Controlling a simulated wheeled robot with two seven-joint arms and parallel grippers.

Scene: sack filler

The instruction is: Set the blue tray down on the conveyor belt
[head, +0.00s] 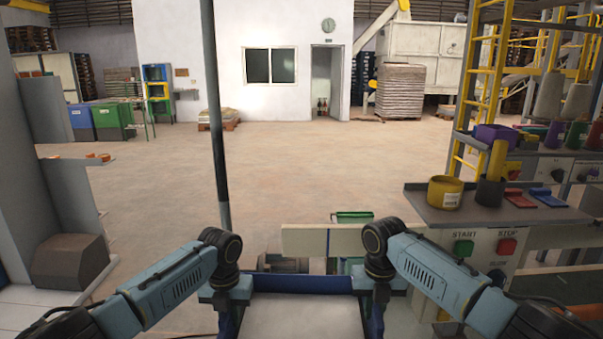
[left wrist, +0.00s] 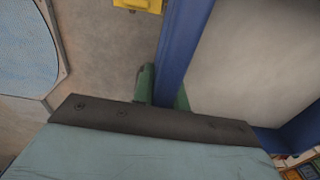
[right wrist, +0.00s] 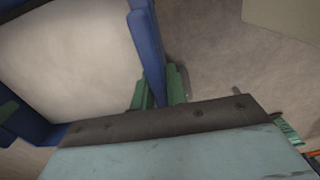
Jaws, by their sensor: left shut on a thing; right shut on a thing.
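The blue tray (head: 302,283) is in front of me at the bottom of the head view, with a plain pale inside. My left gripper (left wrist: 165,90) is shut on the tray's left wall, one green finger on each side of it. My right gripper (right wrist: 158,92) is shut the same way on the right wall. In the head view my wrists hide the fingers. The tray's near end is out of the head view. The underside is hidden, so I cannot tell what is below it. I cannot make out the conveyor belt for certain.
A beige board (head: 325,240) stands just beyond the tray. To the right is a control panel with a green START button (head: 463,248) and a shelf holding a yellow container (head: 445,191). A thin dark post (head: 216,130) rises at left. Open floor (head: 290,165) lies beyond.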

